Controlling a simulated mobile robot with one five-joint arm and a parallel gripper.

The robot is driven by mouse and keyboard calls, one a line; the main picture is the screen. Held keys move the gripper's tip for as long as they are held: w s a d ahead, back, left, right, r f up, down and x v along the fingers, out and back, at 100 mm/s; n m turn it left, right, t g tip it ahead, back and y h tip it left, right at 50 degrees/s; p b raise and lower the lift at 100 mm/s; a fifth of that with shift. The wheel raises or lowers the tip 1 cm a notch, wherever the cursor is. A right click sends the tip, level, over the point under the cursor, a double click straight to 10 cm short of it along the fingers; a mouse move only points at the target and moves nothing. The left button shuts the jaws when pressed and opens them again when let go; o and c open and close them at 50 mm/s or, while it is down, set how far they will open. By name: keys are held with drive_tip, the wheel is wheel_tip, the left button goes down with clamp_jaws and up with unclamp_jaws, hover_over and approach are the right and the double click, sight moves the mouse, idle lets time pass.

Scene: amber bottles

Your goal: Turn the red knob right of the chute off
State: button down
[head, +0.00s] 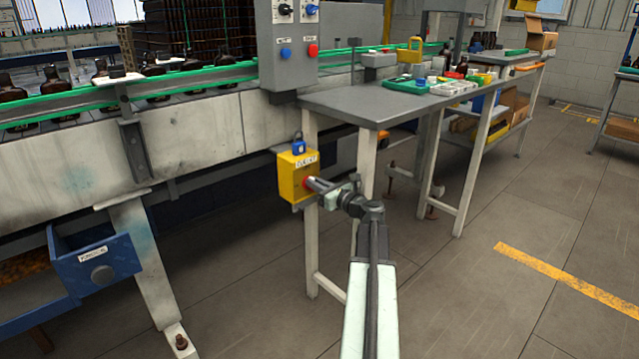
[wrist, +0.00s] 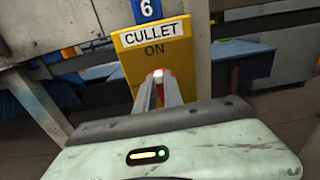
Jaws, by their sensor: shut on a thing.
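The red knob (head: 307,183) is on the front of a yellow box (head: 290,170) fixed by the table leg, right of the blue chute (head: 95,268). In the wrist view the yellow box (wrist: 128,62) reads "CULLET" with "ON" below it. A blue padlock or tag (head: 298,146) marked 6 is at its top. My gripper (head: 314,184) reaches the box from the right, its fingers shut on the red knob. In the wrist view the fingers (wrist: 160,80) cover most of the knob, so its pointer is hidden.
A grey control panel (head: 288,45) with several knobs and buttons hangs above. The conveyor (head: 190,130) runs along the left. Open floor (head: 480,310) lies to the right.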

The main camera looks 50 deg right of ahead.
drive_tip(key=shift+a+f+n+b, duration=0.2)
drive_tip(key=shift+f+n, duration=0.05)
drive_tip(key=shift+n, duration=2.7)
drive_tip(key=shift+a+f+n+b, duration=0.2)
drive_tip(key=shift+n+b, duration=0.05)
drive_tip(key=shift+n, duration=2.65)
drive_tip(key=shift+a+f+n+b, duration=0.2)
drive_tip(key=shift+f+n, duration=0.05)
drive_tip(key=shift+n, duration=2.7)
drive_tip(key=c, duration=1.5)
unclamp_jaws()
drive_tip(key=shift+o, duration=0.2)
